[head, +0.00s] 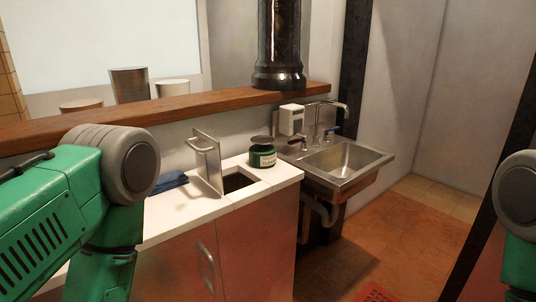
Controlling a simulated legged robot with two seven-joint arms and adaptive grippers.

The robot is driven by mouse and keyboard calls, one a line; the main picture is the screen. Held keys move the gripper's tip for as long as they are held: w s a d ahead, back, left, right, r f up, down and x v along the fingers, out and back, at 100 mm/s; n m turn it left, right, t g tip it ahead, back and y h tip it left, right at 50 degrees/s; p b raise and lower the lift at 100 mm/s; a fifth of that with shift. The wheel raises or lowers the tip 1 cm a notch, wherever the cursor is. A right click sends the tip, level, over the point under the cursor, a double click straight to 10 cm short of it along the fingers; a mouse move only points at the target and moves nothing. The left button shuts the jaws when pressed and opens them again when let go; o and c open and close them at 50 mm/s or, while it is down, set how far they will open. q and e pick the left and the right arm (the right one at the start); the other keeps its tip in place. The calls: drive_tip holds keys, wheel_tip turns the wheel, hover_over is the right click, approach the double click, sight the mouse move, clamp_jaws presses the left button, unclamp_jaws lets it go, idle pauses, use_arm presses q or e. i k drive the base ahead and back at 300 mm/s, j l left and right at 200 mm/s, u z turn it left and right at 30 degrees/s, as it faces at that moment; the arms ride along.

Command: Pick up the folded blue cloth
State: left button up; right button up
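The folded blue cloth (171,182) lies on the white counter, left of an upright metal lid. Its left part is hidden behind my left arm. My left arm fills the lower left of the head view, and its gripper is out of the picture. Only a piece of my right arm shows at the right edge, and that gripper is also out of view.
A metal lid with a handle (208,161) stands beside a square opening (239,182) in the counter (190,212). A green jar (263,157) stands behind the opening. A steel sink (345,158) is to the right. A wooden ledge (215,101) runs behind the counter.

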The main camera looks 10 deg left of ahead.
sight(165, 182)
drive_tip(key=u, duration=1.1)
